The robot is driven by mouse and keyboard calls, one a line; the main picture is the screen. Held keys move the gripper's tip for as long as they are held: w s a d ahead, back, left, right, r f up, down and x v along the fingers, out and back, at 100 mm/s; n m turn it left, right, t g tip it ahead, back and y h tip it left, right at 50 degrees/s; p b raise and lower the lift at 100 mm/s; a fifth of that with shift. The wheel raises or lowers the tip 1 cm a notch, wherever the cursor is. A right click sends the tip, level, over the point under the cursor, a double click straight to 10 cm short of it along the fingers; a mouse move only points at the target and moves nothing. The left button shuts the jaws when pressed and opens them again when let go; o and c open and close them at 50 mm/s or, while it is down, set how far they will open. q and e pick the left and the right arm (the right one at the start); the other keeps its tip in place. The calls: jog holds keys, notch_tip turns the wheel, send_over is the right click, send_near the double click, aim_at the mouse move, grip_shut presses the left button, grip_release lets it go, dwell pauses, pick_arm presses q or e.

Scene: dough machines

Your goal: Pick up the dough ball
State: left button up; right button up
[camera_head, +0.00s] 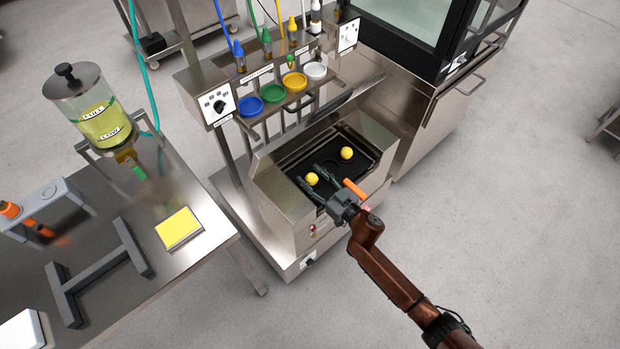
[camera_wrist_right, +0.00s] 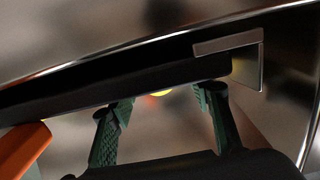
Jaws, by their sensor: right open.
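Two yellow dough balls show in the head view. The nearer dough ball (camera_head: 312,179) appears between the fingers of my right gripper (camera_head: 309,175). The other dough ball (camera_head: 347,153) sits farther back and to the right, on the dark floor of the steel machine (camera_head: 283,197). My right gripper is open over the machine's front edge; I cannot tell whether its fingers touch the ball. In the right wrist view the green fingers stand apart, and only a yellow sliver of a dough ball (camera_wrist_right: 161,93) shows between them. My left gripper is not in view.
An orange handle (camera_head: 355,188) is just right of my gripper. The machine's raised lid (camera_head: 335,100) stands behind the balls. Blue, green, yellow and white bowls (camera_head: 294,82) sit above. A steel table (camera_head: 120,285) with a yellow pad (camera_head: 178,228) is at left. Open floor lies at right.

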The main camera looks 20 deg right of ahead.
jog(key=shift+r, duration=0.1)
jog(key=shift+c, duration=0.4)
jog(key=c, duration=1.1)
